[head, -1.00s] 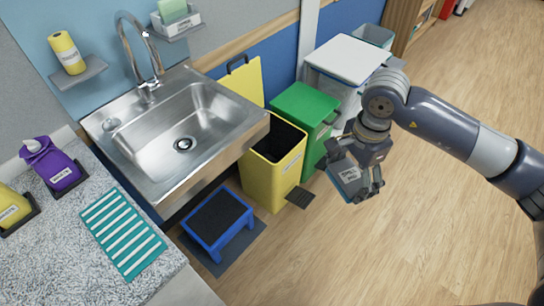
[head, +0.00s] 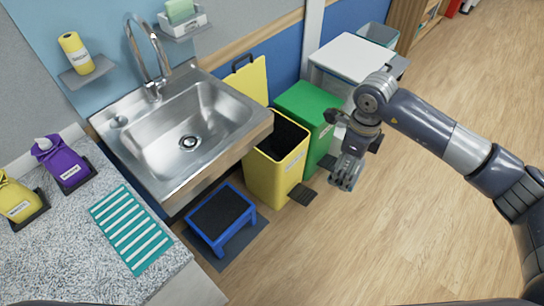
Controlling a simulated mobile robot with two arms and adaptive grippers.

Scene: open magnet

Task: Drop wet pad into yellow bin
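The yellow bin (head: 272,179) stands beside the sink with its lid (head: 248,82) raised and its dark opening facing up. My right gripper (head: 344,181) hangs in front of the green bin, to the right of the yellow bin and apart from it. It is shut on the grey-blue pad (head: 342,184), which now shows almost edge-on between the fingers, so its face and label are hidden. My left gripper is out of view.
A green bin (head: 306,103) with a closed lid stands right of the yellow bin. A dark pedal (head: 303,195) lies before the yellow bin. A blue step stool (head: 221,220) stands under the sink (head: 186,128). The wood floor at right is clear.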

